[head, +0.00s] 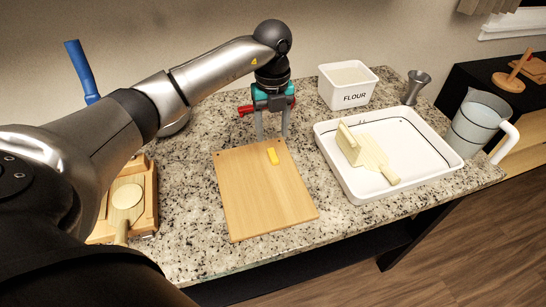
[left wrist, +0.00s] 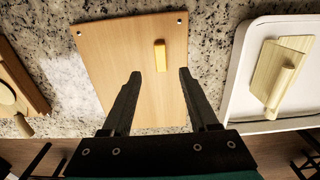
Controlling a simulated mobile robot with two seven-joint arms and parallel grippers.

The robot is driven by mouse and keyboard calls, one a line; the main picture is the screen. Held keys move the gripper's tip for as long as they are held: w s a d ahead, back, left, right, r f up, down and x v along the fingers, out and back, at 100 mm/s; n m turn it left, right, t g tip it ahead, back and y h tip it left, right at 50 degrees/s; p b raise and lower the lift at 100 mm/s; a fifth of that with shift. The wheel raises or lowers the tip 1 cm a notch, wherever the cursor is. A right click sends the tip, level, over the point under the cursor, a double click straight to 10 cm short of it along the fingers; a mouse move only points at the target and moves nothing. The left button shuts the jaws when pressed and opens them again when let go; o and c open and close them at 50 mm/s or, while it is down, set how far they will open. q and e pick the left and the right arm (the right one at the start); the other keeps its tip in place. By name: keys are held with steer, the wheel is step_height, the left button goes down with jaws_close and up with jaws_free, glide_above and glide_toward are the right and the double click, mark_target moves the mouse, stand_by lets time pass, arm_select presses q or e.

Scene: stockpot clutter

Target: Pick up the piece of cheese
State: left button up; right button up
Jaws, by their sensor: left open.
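The piece of cheese (head: 273,156) is a small yellow block lying on the wooden cutting board (head: 262,205), near the board's far edge. In the left wrist view the cheese (left wrist: 160,56) lies just beyond the fingertips, roughly centred between their lines. My left gripper (head: 272,136) points down near the board's far edge, behind the cheese in the head view. It is open and empty, and it also shows in the left wrist view (left wrist: 160,74). The fingers do not touch the cheese; their exact height above the board is hard to tell. My right gripper is in neither view.
A white tray (head: 346,188) with a wooden scoop-like tool (head: 372,157) stands right of the board. A flour bin (head: 348,97), a metal cup (head: 416,86) and a measuring jug (head: 474,124) stand behind and right. A wooden press (head: 127,196) is at left.

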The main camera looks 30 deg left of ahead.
mark_target(272, 152)
arm_select(q)
steer(key=shift+w+a+f+b, duration=0.15)
steer(key=shift+f+b, duration=0.15)
steer(key=shift+f, duration=1.5)
steer(key=shift+w+a+f+b, duration=0.1)
steer(key=shift+f+b, duration=0.15)
steer(key=shift+f, duration=1.5)
steer(key=shift+c, duration=0.2)
jaws_close()
